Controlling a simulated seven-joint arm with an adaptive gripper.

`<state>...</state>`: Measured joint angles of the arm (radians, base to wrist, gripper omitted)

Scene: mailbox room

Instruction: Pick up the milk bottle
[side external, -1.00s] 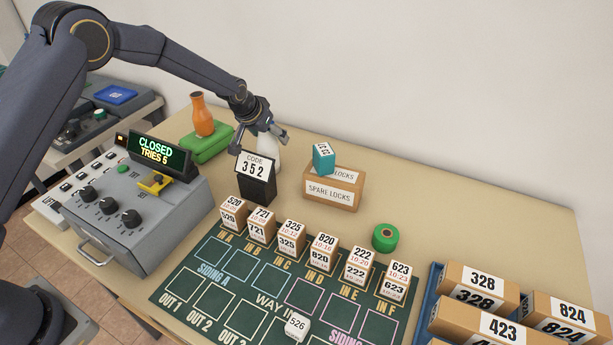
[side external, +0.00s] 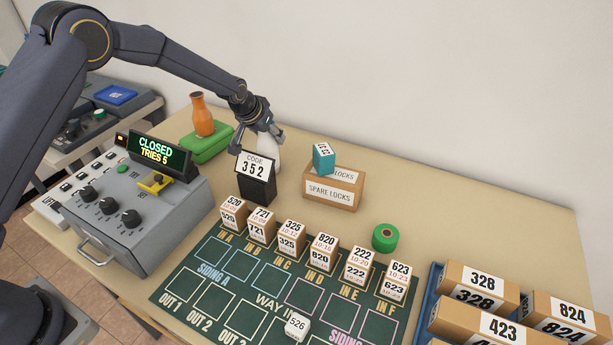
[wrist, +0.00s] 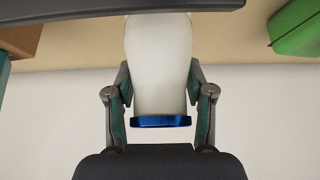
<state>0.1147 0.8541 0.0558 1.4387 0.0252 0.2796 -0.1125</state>
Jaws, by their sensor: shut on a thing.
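The milk bottle (side external: 268,152) is white and stands on the table behind the black code sign; its lower part is partly hidden by the sign and its top by my gripper. In the wrist view the white bottle (wrist: 158,65) sits between the two fingers, with a blue band or cap (wrist: 160,121) at its near end. My gripper (side external: 262,138) is shut on the bottle, one finger on each side. It also shows in the wrist view (wrist: 158,100).
The code sign (side external: 256,180) reading 352 stands close in front. An orange vase (side external: 202,115) on a green case (side external: 206,145) is to the left. The table behind the box is clear.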

